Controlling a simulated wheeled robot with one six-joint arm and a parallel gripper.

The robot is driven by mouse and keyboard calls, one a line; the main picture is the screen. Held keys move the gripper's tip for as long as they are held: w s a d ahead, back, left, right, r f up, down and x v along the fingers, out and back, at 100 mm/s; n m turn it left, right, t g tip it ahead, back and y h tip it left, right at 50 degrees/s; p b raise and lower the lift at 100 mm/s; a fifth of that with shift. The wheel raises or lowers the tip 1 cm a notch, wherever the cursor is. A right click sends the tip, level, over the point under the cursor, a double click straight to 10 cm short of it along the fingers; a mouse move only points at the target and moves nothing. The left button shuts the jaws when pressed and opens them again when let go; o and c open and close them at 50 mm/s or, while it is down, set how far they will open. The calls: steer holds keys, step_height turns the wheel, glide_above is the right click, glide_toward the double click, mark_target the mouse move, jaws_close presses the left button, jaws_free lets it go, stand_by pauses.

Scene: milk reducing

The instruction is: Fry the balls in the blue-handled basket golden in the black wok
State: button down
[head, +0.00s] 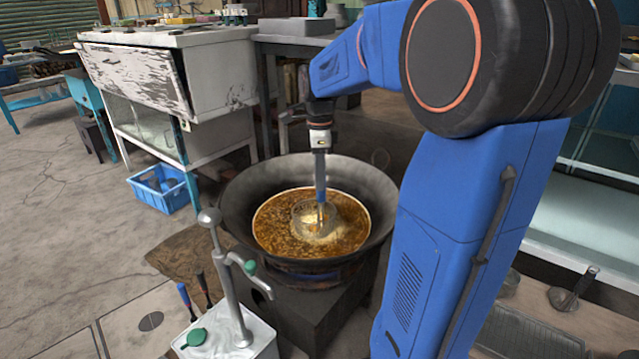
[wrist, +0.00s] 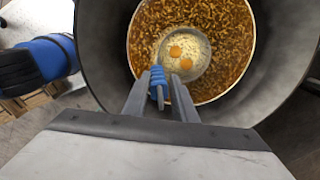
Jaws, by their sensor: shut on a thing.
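The black wok (head: 245,190) stands on a dark stove block and holds bubbling golden-brown oil (head: 275,225). The wire basket (head: 308,215) sits in the oil near the middle of the wok. Its blue handle (wrist: 157,80) stands between my gripper's fingers (wrist: 164,90), which are shut on it from above. In the wrist view two orange-golden balls (wrist: 180,57) show in the basket, amid pale foam. The basket's lower part is hidden by oil and foam. The wrist view also shows the wok wall (wrist: 103,45) around the oil.
A metal pump stand (head: 226,280) on a white box is at the wok's front left, with blue- and black-handled tools beside it. A blue crate (head: 160,190) sits under the worn white cabinet (head: 165,75) at left. Open floor lies further left.

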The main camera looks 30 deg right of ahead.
step_height(320, 180, up, 15)
steer(key=shift+f, duration=0.2)
stand_by(1.2)
steer(key=shift+r, duration=0.15)
stand_by(1.6)
step_height(320, 180, up, 4)
steer(key=shift+f, duration=0.15)
stand_by(0.3)
steer(key=shift+s, duration=0.1)
